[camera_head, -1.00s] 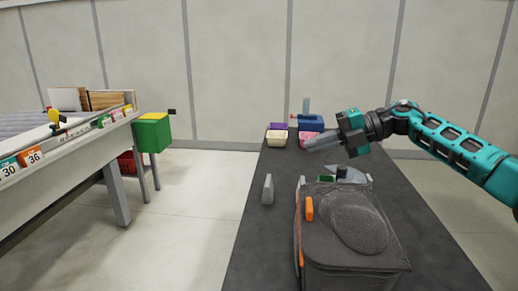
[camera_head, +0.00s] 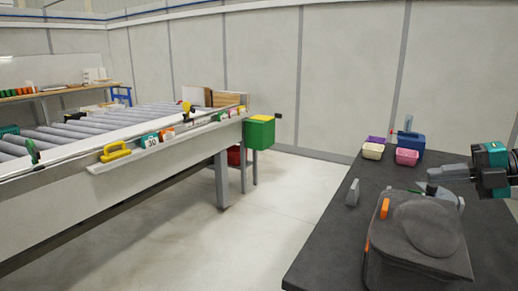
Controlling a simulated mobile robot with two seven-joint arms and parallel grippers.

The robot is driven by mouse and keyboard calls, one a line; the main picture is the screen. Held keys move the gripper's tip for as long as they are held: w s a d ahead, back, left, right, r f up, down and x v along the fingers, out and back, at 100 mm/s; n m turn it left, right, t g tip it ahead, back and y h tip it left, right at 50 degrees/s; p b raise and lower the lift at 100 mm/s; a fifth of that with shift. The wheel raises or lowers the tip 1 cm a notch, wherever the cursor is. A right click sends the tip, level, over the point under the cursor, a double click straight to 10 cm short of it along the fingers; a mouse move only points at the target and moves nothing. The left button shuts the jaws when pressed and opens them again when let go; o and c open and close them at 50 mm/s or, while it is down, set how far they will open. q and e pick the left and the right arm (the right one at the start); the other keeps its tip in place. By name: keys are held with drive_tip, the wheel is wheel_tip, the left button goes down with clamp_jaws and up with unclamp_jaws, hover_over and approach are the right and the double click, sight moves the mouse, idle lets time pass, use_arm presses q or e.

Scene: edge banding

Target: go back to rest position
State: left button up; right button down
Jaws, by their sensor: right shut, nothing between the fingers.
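My right gripper (camera_head: 450,173) reaches in from the right edge of the head view, above the dark table (camera_head: 318,246). Its fingers point left and are shut with nothing between them. It hovers behind the dark grey bag-like object (camera_head: 425,232) with orange parts, near small items on the table. Most of my right arm is outside the picture. My left gripper is not in view.
Small bins stand at the table's far end: cream (camera_head: 373,151), pink (camera_head: 407,157) and blue (camera_head: 411,142). A grey upright piece (camera_head: 353,192) stands near the left edge. A roller conveyor (camera_head: 85,135) and green box (camera_head: 260,133) are left. Floor (camera_head: 270,205) between is clear.

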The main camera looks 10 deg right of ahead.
drive_tip(key=w+a+f+m+t+h, duration=0.1)
drive_tip(key=w+a+f+m+t, duration=0.1)
drive_tip(key=a+f+m+t, duration=0.45)
drive_tip(key=w+a+f+m+t+h, duration=0.25)
drive_tip(key=a+m, duration=0.25)
drive_tip(key=a, duration=0.4)
drive_tip(key=s+a+f+m+g+h, duration=0.2)
drive_tip(key=s+f+m+g+h, duration=0.5)
drive_tip(key=s+f+m, duration=0.85)
drive_tip(key=s+a+f+g, duration=0.2)
drive_tip(key=s+f+g, duration=0.15)
drive_tip(key=s, duration=0.45)
drive_tip(key=s+a+f+g, duration=0.2)
drive_tip(key=s+g, duration=0.2)
drive_tip(key=s, duration=0.4)
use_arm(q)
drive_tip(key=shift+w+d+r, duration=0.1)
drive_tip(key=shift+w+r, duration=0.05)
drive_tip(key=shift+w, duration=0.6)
use_arm(e)
drive_tip(key=w+a+f+n+t+y, duration=0.1)
drive_tip(key=w+a+f+t, duration=0.2)
drive_tip(key=w+f+t, duration=0.4)
drive_tip(key=shift+w+f+t, duration=0.35)
drive_tip(key=shift+w+f, duration=0.05)
drive_tip(key=shift+f, duration=0.75)
